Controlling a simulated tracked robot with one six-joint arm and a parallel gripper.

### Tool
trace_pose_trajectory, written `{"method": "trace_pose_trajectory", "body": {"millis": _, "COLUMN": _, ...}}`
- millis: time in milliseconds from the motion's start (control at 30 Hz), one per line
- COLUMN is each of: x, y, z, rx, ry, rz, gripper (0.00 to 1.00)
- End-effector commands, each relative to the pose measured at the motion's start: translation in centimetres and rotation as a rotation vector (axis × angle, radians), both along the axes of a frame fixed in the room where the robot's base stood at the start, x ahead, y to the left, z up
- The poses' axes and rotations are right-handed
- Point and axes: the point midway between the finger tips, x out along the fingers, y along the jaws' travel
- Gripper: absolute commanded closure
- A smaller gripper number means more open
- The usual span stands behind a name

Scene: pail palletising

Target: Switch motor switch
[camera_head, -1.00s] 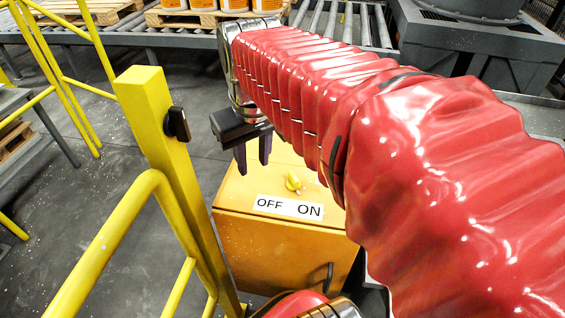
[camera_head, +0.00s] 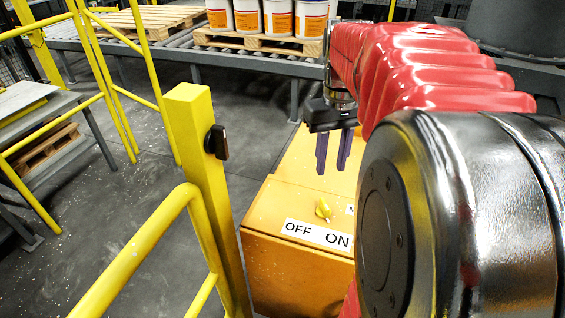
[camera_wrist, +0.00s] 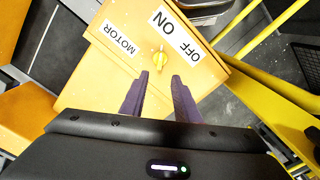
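The motor switch is a yellow rotary knob (camera_head: 323,210) on top of an orange box (camera_head: 283,222). An "OFF ON" label (camera_head: 317,234) lies on the near side of the knob. In the wrist view the knob (camera_wrist: 160,58) sits between that label and a "MOTOR" label (camera_wrist: 119,52), just beyond the fingertips. In the head view my gripper (camera_head: 334,171) hangs above the box, behind the knob, with its two dark purple fingers pointing down. The fingers are apart with nothing between them, and they do not appear to touch the knob. The knob's pointer direction is hard to tell.
A yellow post (camera_head: 197,170) with a small dark fitting and yellow railing (camera_head: 150,240) stand left of the box. A roller conveyor (camera_head: 180,47) carries a pallet of white and orange pails (camera_head: 281,17) behind. Grey floor is clear between railing and conveyor.

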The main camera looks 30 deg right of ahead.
Motion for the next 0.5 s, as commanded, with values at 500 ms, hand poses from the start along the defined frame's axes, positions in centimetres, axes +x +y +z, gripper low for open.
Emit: {"method": "trace_pose_trajectory", "body": {"millis": 500, "x": -0.1, "y": 0.0, "z": -6.8, "rx": 0.002, "ry": 0.003, "rz": 0.0, "gripper": 0.71}}
